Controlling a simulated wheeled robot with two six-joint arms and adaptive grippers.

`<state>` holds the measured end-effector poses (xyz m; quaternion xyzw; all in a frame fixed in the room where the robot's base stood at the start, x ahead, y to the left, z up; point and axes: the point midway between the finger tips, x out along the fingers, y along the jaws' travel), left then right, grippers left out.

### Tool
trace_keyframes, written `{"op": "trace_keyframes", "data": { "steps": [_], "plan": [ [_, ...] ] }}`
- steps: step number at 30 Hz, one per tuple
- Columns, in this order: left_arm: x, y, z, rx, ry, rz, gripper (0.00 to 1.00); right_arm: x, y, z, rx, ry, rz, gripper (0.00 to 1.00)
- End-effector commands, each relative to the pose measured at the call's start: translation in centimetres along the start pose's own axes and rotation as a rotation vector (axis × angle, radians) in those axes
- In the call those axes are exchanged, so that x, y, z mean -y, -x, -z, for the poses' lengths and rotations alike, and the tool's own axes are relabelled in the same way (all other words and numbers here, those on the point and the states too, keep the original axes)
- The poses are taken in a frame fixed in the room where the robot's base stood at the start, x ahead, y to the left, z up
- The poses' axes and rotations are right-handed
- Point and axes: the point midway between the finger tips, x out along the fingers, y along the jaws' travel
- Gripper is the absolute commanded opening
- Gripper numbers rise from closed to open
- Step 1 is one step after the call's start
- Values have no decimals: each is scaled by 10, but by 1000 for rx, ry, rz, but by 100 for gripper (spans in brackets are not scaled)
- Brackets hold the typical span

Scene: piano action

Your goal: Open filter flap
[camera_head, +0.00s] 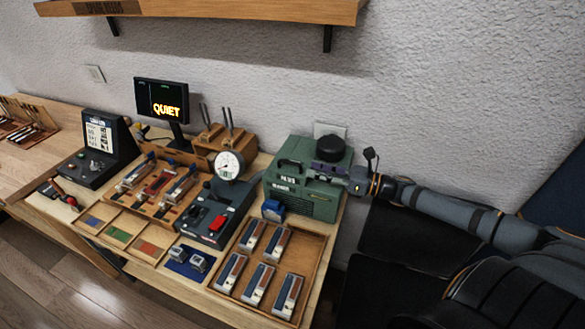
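The green machine (290,187) with a small label on its front stands at the back right of the table. It has a handle, a round black cap (331,147) on top and a slatted lower front. A dark purple part (326,169) shows at its upper right; I cannot tell whether it is the filter flap. My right arm comes in from the right, and my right gripper (340,175) is at the machine's right end, by the purple part. The gripper is small and dark here, so its opening and any contact are unclear. My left gripper is out of view.
A wooden tray (238,296) of several blocks lies in front of the machine. A dark control box (208,215) with a round gauge (229,164) and red switch stands to its left. A monitor (161,101) reads "QUIET". A shelf (240,10) hangs above on the wall.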

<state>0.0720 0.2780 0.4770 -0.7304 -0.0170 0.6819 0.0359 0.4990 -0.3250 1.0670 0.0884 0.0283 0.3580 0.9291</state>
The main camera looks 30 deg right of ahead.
Motion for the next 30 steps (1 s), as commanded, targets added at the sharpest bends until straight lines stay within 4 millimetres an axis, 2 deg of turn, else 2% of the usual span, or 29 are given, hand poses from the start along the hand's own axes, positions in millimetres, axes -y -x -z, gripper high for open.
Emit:
{"op": "trace_keyframes", "data": {
  "steps": [1,3,5,8,10,12,14,19,22,29,30],
  "plan": [
    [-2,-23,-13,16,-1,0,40,2,-10,12,4,4,-3,33],
    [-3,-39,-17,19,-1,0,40,3,-23,12,5,6,-1,33],
    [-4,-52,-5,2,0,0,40,3,-34,12,5,5,-2,33],
    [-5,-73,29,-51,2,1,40,2,-50,11,8,6,-1,33],
    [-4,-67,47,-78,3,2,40,1,-55,3,8,2,-2,33],
    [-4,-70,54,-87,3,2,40,0,-61,3,7,2,-4,33],
    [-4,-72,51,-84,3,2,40,0,-65,2,7,0,-4,33],
    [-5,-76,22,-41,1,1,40,0,-73,1,3,-1,0,33],
    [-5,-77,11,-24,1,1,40,1,-75,1,2,-1,2,33],
    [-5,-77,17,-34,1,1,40,1,-75,1,0,-2,2,33],
    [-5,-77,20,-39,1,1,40,1,-75,1,0,-2,2,30]
  ]
}}
